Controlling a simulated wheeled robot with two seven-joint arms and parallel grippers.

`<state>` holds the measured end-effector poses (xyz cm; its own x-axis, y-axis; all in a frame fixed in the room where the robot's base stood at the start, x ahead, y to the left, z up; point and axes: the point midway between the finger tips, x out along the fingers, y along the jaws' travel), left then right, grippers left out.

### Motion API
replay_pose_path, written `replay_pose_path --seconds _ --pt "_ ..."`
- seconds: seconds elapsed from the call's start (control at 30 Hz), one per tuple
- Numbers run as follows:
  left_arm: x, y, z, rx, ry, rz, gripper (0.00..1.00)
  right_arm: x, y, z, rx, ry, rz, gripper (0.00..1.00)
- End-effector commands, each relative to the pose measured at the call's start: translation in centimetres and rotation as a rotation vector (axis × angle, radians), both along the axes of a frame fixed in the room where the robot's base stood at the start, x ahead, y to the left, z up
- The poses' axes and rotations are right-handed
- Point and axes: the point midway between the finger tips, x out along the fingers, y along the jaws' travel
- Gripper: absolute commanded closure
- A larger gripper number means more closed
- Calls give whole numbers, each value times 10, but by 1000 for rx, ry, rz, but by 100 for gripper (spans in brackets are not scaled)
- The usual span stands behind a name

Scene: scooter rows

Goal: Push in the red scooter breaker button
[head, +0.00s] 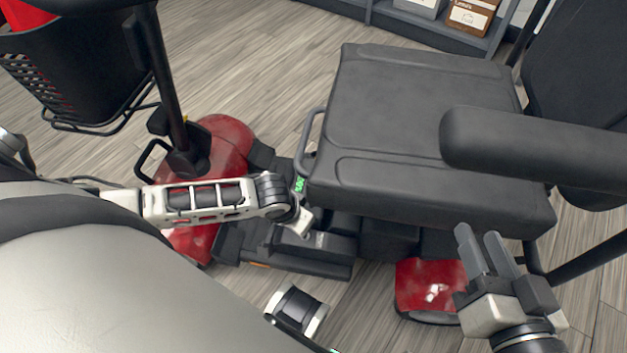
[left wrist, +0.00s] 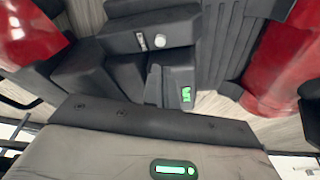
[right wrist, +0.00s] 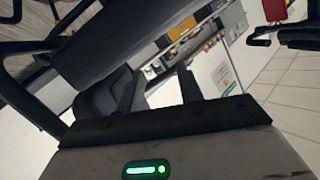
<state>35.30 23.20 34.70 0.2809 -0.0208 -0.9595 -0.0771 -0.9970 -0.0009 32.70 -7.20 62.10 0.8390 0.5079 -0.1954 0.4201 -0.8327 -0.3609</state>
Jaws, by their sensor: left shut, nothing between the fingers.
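The red scooter (head: 215,150) stands in front of me, with its black seat (head: 420,130) at the upper right in the head view. In the left wrist view, a dark panel (left wrist: 120,40) on the scooter carries a pale round button (left wrist: 160,42) and a small light-coloured switch (left wrist: 141,41) beside it. My left gripper (left wrist: 155,90) is shut and empty, apart from the button. In the head view the left arm reaches beside the seat, and its fingertips are hard to make out. My right gripper (head: 485,250) is open and empty, in front of the seat's right part; its fingers also show in the right wrist view (right wrist: 158,90).
A padded armrest (head: 530,145) juts over the seat above my right gripper. A black basket (head: 85,75) and steering column (head: 165,75) stand at the left. Grey shelves (head: 440,30) stand behind.

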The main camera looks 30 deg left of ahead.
Motion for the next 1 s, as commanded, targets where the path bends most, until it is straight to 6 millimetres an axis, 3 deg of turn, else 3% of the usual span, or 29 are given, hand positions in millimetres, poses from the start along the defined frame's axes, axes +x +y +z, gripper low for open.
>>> replay_pose_path --seconds 0.37,0.63,0.8,1.0 --pt "1 0 -6 -1 0 0 100 0 1 -1 13 -2 1 64" --pt "14 -2 -53 -1 -1 0 100 1 7 4 157 -29 15 64" --pt "23 -2 -81 0 -2 -1 100 14 3 26 143 -219 14 64" --pt "27 -3 -93 -1 -2 -1 100 22 0 51 89 -404 4 64"
